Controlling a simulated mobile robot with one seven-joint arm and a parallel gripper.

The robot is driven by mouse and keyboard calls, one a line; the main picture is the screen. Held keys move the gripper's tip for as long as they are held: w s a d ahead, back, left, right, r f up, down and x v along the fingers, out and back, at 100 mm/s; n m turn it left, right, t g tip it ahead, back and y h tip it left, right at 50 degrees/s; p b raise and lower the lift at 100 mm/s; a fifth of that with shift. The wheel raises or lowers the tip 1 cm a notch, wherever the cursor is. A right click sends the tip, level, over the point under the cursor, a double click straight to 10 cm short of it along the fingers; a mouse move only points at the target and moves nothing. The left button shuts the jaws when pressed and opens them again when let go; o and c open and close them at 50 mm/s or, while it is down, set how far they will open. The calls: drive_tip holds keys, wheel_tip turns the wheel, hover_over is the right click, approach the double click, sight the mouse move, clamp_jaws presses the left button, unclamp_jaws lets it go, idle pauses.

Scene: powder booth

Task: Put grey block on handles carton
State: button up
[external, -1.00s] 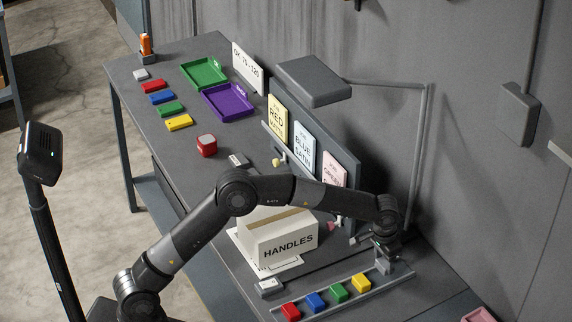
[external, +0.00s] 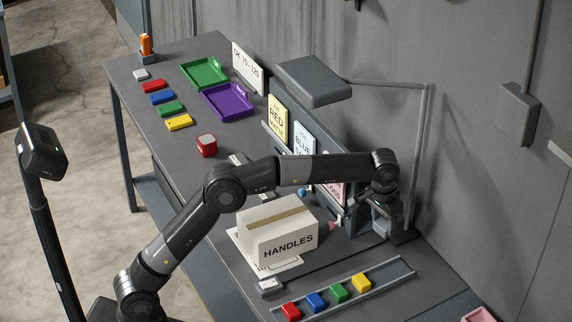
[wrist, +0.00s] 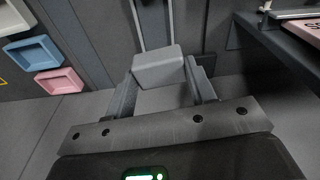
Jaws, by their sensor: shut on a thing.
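The grey block (wrist: 158,68) is between the two fingers of my gripper (wrist: 162,90) in the wrist view. In the external view my gripper (external: 384,212) is raised behind and to the right of the handles carton, near the wall side of the bench. The grey block is hard to pick out there against the dark gripper. The handles carton (external: 287,241) is a white box with a tan tape strip and a HANDLES label. It stands closed on a white sheet, its top bare.
A rail (external: 389,275) at the bench's front holds red, blue, green and yellow blocks; its right end is empty. A lamp (external: 315,80) and sign boards stand along the back. A green tray (external: 204,73) and purple tray (external: 228,101) lie at the far end.

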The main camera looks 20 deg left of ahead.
drive_tip(key=s+a+r+n+y, duration=0.1)
drive_tip(key=s+a+r+n, duration=0.1)
drive_tip(key=a+n, duration=0.85)
drive_tip(key=s+a+r+n+y, duration=0.1)
drive_tip(key=s+a+n, duration=0.35)
drive_tip(key=a, duration=1.15)
drive_tip(key=n, duration=0.2)
hover_over(276, 217)
drive_tip(key=f, duration=0.6)
drive_tip(key=shift+s+d+f, duration=0.25)
drive_tip(key=shift+d, duration=0.1)
drive_tip(key=shift+w+a+f, duration=0.1)
drive_tip(key=shift+w, duration=0.05)
drive_tip(key=shift+f, duration=2)
drive_tip(key=shift+f, duration=0.1)
drive_tip(key=o, duration=1)
